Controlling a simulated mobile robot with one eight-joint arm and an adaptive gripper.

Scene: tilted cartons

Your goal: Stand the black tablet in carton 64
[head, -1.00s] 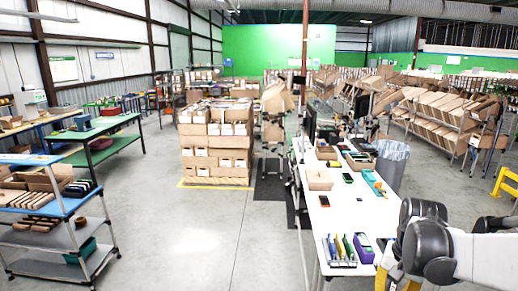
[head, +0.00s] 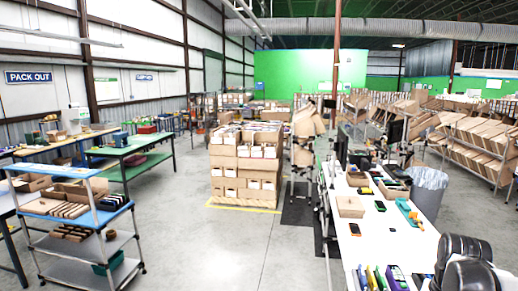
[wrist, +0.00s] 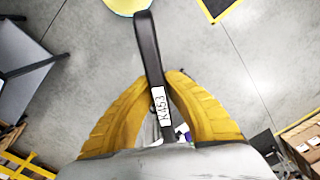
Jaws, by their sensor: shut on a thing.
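In the wrist view, my gripper (wrist: 162,80) has its two yellow fingers shut on a thin black tablet (wrist: 149,42). The tablet shows edge-on and points away from the wrist, with a white label reading K453 near the fingers. In the head view my arm shows only at the lower right corner; the fingers and tablet are out of that picture. Tilted cartons (head: 478,150) stand in rows on racks at the right. Their numbers are too small to read, so I cannot tell which is carton 64.
A white table (head: 372,240) with colourful items, a tan box (head: 350,206) and phones runs down the right. A grey bin (head: 428,190) stands beyond it. A carton stack (head: 245,165) is in the middle. A blue-shelved cart (head: 75,215) is left. Floor between is clear.

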